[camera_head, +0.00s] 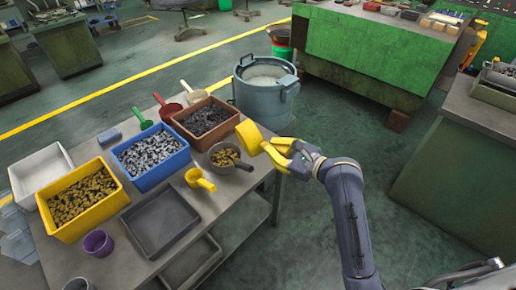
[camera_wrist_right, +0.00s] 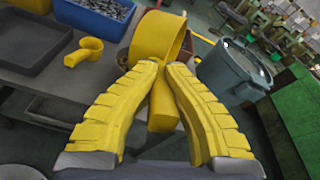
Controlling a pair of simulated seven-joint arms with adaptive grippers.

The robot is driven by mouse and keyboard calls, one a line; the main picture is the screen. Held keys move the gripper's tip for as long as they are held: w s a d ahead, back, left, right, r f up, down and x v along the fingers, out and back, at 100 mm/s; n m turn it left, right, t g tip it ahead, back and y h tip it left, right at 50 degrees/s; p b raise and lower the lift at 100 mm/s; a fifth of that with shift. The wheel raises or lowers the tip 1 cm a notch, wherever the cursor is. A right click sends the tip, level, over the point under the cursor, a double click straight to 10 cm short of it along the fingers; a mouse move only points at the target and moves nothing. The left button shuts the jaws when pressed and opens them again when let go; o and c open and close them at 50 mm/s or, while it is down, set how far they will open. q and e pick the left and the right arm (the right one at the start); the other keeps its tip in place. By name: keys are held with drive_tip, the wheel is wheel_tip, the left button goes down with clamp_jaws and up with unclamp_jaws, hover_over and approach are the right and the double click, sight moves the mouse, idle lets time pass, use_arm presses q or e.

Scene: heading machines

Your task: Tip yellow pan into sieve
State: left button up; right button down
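A yellow pan (camera_head: 249,137) is tipped on its side at the right edge of the table, above and beside the sieve. In the right wrist view the pan (camera_wrist_right: 160,38) shows its round wall, with its handle (camera_wrist_right: 161,112) between my fingers. My right gripper (camera_head: 281,154) is shut on that handle. The sieve (camera_head: 215,152) is a round grey bowl with a dark handle, and brass-coloured pieces (camera_head: 224,157) lie in it. I cannot see whether anything is left in the pan. My left gripper is in neither view.
A second yellow scoop (camera_head: 201,179) lies on the table (camera_head: 217,204). Yellow (camera_head: 111,204), blue (camera_head: 155,178) and brown (camera_head: 228,124) bins of parts, a white bin (camera_head: 42,167) and a dark tray (camera_head: 161,222) stand there. A large grey-blue drum (camera_head: 262,98) stands behind the pan.

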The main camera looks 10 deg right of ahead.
sight(251, 145)
drive_tip(key=shift+s+d+r+t, duration=0.4)
drive_tip(key=shift+s+d+r, duration=0.5)
drive_tip(key=shift+s+d, duration=0.15)
drive_tip(key=w+a+n+y, duration=0.1)
drive_tip(key=a, duration=0.2)
drive_tip(key=w+a+n+g+y, duration=0.1)
drive_tip(key=a, duration=0.1)
drive_tip(key=w+a+n+g+y, duration=0.1)
drive_tip(key=a, duration=0.2)
drive_tip(key=shift+w+a+f, duration=0.1)
drive_tip(key=shift+a+f, duration=0.1)
drive_tip(key=shift+a, duration=0.15)
drive_tip(key=w+a+f+n+g+y, duration=0.1)
drive_tip(key=w+a+f+n+y, duration=0.1)
drive_tip(key=w+a+f, duration=0.5)
drive_tip(key=shift+s+a+r+n+t+h, duration=0.2)
drive_tip(key=shift+s+a+n+h, duration=0.5)
drive_tip(key=shift+n, duration=1.05)
drive_tip(key=shift+s+a+r+n+t+h, duration=0.1)
drive_tip(key=shift+s+a+r+n+h, duration=0.2)
drive_tip(key=shift+s+n+h, duration=1.1)
drive_tip(key=shift+s+a+r+n+t+h, duration=0.1)
drive_tip(key=shift+s+a+r+n+h, duration=0.3)
drive_tip(key=shift+n, duration=1.75)
drive_tip(key=shift+w+a+f, duration=0.1)
drive_tip(key=shift+w+f, duration=0.05)
drive_tip(key=shift+w, duration=0.05)
